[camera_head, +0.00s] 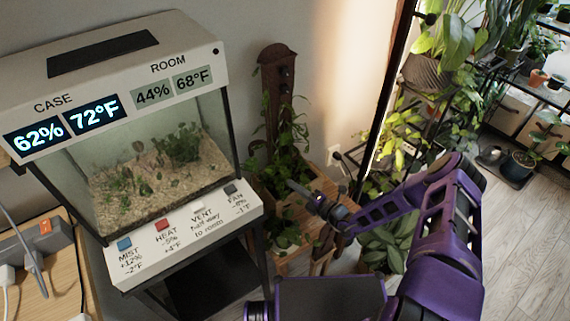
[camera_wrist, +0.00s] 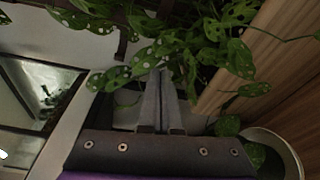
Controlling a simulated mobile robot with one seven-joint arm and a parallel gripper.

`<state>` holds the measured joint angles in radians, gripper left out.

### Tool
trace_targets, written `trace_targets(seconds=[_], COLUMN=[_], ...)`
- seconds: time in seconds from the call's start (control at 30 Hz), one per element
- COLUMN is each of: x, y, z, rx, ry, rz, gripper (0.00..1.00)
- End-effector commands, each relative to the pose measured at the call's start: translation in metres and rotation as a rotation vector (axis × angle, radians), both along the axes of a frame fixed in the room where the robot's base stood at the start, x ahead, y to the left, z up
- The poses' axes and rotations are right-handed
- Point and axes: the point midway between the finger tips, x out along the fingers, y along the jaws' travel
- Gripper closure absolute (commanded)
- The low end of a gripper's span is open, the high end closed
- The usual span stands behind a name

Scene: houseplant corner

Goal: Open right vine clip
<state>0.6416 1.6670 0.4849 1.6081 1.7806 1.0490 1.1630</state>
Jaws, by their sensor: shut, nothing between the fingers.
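A dark brown wooden board (camera_head: 277,95) stands against the wall with small dark fittings on its upper front. I cannot tell which of these, if any, is the right vine clip. A trailing vine (camera_head: 283,150) hangs around the board's lower part. My gripper (camera_head: 292,186) is in front of the vine, below the board's top. In the wrist view, my gripper (camera_wrist: 160,75) has its two fingers together with nothing held. Vine leaves (camera_wrist: 205,45) with pale spots or holes surround the fingertips. Whether they touch the fingers I cannot tell, and no clip shows clearly there.
A terrarium case (camera_head: 150,165) with a button panel (camera_head: 185,235) stands left of my gripper. A wooden stand (camera_head: 325,190) and a leafy plant (camera_head: 388,240) are under my arm. In the wrist view, a wooden plank (camera_wrist: 245,75) and a white pot (camera_wrist: 288,150) are at the right.

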Motion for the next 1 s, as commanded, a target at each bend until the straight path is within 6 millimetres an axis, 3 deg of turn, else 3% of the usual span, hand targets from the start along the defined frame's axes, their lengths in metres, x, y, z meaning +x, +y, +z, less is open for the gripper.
trace_targets(seconds=[0.47, 0.93, 0.97, 1.0], x=[0.005, 0.069, 0.073, 0.077], y=[0.005, 0.068, 0.072, 0.063], z=[0.001, -0.006, -0.006, -0.003], rx=[0.013, 0.011, 0.01, 0.008], ry=[0.002, -0.001, -0.001, -0.001], rz=[-0.005, -0.003, -0.004, -0.007], gripper=[1.0, 1.0, 1.0, 1.0])
